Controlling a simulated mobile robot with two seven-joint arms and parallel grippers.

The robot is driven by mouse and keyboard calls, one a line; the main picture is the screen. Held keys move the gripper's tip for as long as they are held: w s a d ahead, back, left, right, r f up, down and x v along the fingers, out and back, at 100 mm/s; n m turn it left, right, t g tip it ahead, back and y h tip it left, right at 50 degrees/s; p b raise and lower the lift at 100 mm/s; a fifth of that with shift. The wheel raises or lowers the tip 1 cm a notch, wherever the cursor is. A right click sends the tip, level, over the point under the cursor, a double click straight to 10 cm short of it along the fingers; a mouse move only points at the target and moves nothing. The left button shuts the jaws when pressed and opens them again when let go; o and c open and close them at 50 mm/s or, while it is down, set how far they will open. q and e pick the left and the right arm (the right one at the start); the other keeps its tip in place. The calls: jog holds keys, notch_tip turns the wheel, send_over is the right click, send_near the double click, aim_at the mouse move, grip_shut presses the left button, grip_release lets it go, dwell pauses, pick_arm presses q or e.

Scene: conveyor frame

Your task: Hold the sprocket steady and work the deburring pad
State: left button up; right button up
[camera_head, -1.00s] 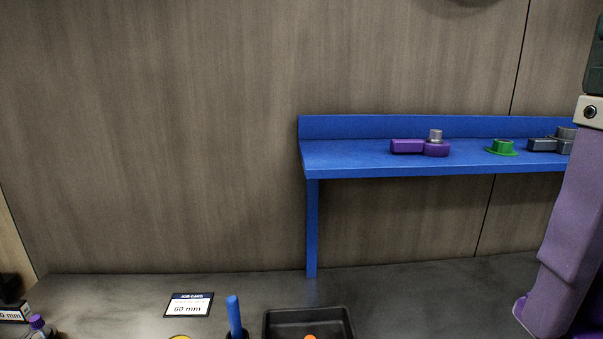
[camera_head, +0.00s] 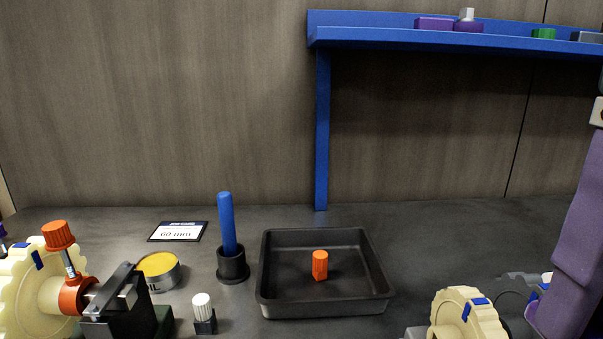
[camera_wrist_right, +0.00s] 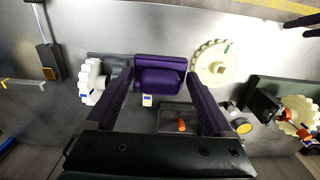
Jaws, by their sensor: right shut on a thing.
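A cream sprocket (camera_head: 40,285) with a blue mark stands at the left by a dark clamp (camera_head: 125,305) with an orange knob (camera_head: 58,235). Both also show at the right of the right wrist view. A second cream toothed wheel (camera_head: 465,315) is at the lower right, partly cut off. My right gripper (camera_wrist_right: 160,76) is shut on a purple block (camera_wrist_right: 160,80), seen between its fingers; I cannot tell whether this is the deburring pad. Dark finger-like shapes at the wrist view's top right may be my left gripper (camera_wrist_right: 306,27); their state is unclear.
A black tray (camera_head: 270,296) holds an orange piece (camera_head: 320,265). A blue rod stands in a black cup (camera_head: 233,266), near a yellow-topped tin (camera_head: 160,272), a white-capped bottle (camera_head: 203,310) and a job card (camera_head: 178,231). A blue shelf (camera_head: 380,36) stands behind; its post meets the bench.

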jog(key=w+a+f, duration=0.1)
jog(key=a+f, duration=0.3)
jog(key=a, duration=0.1)
jog(key=w+a+f, duration=0.2)
jog(key=a+f, duration=0.2)
jog(key=f, duration=0.1)
jog(key=w+a+f, duration=0.2)
jog(key=a+f, duration=0.2)
jog(key=a, duration=0.1)
jog(key=shift+w+a+f, duration=0.2)
jog(key=shift+a+f, duration=0.05)
jog(key=shift+a, duration=0.1)
jog(key=shift+s+d+r, duration=0.1)
jog(key=shift+d+r, duration=0.65)
jog(key=shift+d, duration=0.3)
